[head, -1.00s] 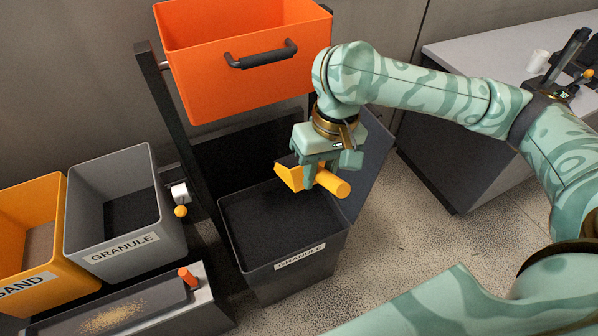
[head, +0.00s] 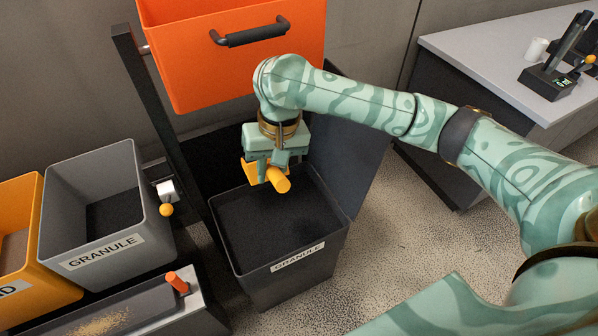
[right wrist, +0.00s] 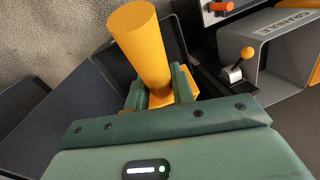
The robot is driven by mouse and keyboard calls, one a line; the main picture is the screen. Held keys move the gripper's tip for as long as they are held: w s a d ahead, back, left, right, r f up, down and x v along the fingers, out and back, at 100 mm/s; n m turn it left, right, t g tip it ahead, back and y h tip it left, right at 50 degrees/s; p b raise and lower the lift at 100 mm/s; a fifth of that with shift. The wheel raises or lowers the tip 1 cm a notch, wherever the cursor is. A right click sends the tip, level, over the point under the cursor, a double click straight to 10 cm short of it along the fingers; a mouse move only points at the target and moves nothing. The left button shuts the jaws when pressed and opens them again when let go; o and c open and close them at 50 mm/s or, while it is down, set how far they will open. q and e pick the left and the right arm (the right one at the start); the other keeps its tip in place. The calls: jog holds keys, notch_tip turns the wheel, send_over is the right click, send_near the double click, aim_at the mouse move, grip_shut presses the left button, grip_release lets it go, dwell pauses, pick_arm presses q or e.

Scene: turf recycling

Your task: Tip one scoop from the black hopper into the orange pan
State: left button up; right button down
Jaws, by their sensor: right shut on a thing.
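The black hopper (head: 297,262), labelled GRANULE, stands on the floor in the middle of the head view with dark granules inside. My right gripper (head: 268,172) is shut on a yellow scoop (head: 279,181) and holds it above the back part of the hopper's opening. In the right wrist view the scoop's thick handle (right wrist: 140,42) sticks out from between the jaws. Whether the scoop holds granules is hidden. The orange pan (head: 195,68), with a dark handle on its front, hangs on a dark frame above and behind the hopper. My left gripper is not in view.
A grey GRANULE bin (head: 150,215) and a yellow bin (head: 50,285) stand at the left. A lever with a yellow knob (head: 166,210) and an orange knob (head: 173,280) are near the hopper's left. A counter (head: 480,50) with a white cup (head: 537,48) is at the right.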

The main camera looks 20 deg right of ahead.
jog(key=w+f+m+b, duration=0.1)
jog(key=w+f+b, duration=0.35)
jog(key=f, duration=0.85)
jog(key=w+f+m+b, duration=0.1)
jog(key=w+f+b, duration=0.4)
jog(key=f, duration=0.8)
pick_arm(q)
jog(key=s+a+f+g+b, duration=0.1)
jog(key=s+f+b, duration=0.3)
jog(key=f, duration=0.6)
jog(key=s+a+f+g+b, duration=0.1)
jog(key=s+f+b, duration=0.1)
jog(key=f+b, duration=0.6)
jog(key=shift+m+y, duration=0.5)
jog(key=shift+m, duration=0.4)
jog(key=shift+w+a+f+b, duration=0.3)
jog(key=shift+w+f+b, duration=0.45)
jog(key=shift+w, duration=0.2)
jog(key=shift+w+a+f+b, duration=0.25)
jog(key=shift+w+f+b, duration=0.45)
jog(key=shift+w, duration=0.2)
pick_arm(e)
jog(key=d+f+t, duration=0.2)
jog(key=f, duration=0.9)
jog(key=w+d+f+n+t, duration=0.1)
jog(key=d+f+t, duration=0.1)
jog(key=f, duration=1)
jog(key=shift+d+n, duration=0.2)
jog(key=shift+n, duration=0.1)
